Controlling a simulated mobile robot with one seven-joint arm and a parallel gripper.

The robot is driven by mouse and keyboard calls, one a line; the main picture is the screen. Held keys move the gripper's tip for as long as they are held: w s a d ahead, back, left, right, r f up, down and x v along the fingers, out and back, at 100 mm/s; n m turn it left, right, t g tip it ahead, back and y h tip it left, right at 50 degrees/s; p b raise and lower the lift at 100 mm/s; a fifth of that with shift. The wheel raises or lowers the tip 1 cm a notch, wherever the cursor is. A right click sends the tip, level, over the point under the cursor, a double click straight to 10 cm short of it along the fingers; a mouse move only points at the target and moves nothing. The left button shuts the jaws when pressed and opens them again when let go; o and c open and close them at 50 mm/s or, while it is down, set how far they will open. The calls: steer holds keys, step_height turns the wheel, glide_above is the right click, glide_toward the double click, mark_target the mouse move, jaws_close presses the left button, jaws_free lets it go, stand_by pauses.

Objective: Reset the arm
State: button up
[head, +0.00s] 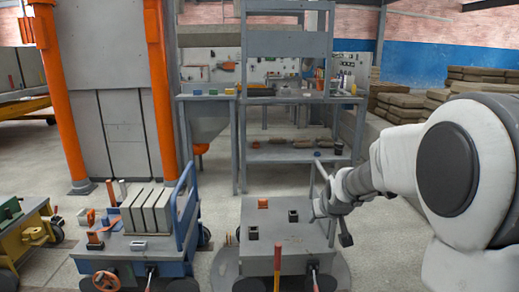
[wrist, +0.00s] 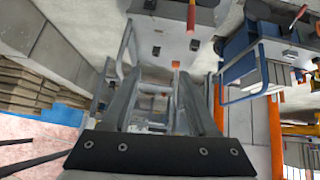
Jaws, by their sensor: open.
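My arm comes in from the right of the head view, and my gripper (head: 332,204) is held out over the right side of a grey cart (head: 285,228). In the wrist view my gripper (wrist: 158,85) shows two long grey fingers spread apart, with nothing held between them. The dark bolted bar at their base lies across the bottom of that view. Whether the gripper touches the cart's rail cannot be told.
A blue cart (head: 150,258) with grey blocks (head: 147,211) stands left of the grey cart. A grey workbench (head: 285,98) stands behind. Stacked brown slabs (head: 402,104) are at the back right. Orange posts (head: 64,100) stand at left. Open floor (head: 222,190) lies between carts and bench.

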steer(key=s+a+r+g, duration=0.1)
steer(key=s+r, duration=0.3)
steer(key=s, duration=0.3)
steer(key=s+a+r, duration=0.1)
steer(key=s+r, duration=0.2)
steer(key=s, duration=0.5)
steer(key=s+g, duration=0.2)
steer(key=s, duration=1.7)
step_height(320, 180, up, 28)
steer(key=p, duration=2.8)
steer(key=shift+w+a+f+m, duration=0.15)
steer(key=shift+w+a+m, duration=0.25)
steer(key=shift+w+a, duration=0.05)
